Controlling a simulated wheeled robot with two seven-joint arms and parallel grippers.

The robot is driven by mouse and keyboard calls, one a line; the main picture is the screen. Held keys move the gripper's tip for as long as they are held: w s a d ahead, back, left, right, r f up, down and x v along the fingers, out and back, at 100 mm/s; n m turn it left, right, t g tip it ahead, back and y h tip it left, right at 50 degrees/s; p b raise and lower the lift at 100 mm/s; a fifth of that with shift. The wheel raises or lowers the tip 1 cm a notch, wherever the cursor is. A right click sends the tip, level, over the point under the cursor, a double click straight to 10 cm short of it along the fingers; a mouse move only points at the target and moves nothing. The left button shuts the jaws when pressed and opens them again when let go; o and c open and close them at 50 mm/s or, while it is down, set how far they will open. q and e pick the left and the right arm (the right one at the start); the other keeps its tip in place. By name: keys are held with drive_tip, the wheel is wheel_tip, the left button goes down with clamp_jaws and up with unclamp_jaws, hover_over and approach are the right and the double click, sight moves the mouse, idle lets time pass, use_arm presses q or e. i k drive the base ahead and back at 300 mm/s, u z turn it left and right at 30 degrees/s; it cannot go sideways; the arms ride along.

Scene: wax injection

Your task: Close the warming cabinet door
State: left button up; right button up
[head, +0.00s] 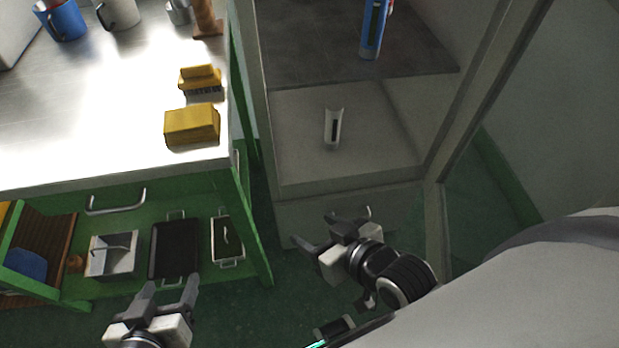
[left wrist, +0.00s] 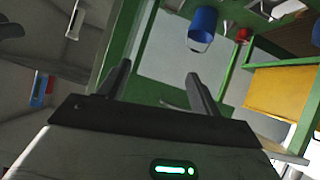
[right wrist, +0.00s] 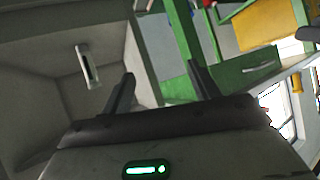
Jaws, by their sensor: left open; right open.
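The warming cabinet (head: 300,190) is grey and stands at the centre right of the head view, its front open. Its door (head: 468,95), a pale frame with a clear pane, appears swung out to the right. Inside are a dark shelf with a blue can (head: 373,30) and, lower, a white half-tube piece (head: 333,128). The white piece also shows in the right wrist view (right wrist: 88,65). My right gripper (head: 333,230) is open and empty in front of the cabinet's lower front, left of the door. My left gripper (head: 172,290) is open and empty before the green bench.
Green floor (head: 235,310) is clear between my grippers.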

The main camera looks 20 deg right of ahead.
sight(521, 21)
drive_tip(key=z, duration=0.7)
drive_tip(key=k, duration=0.5)
drive_tip(key=z, duration=1)
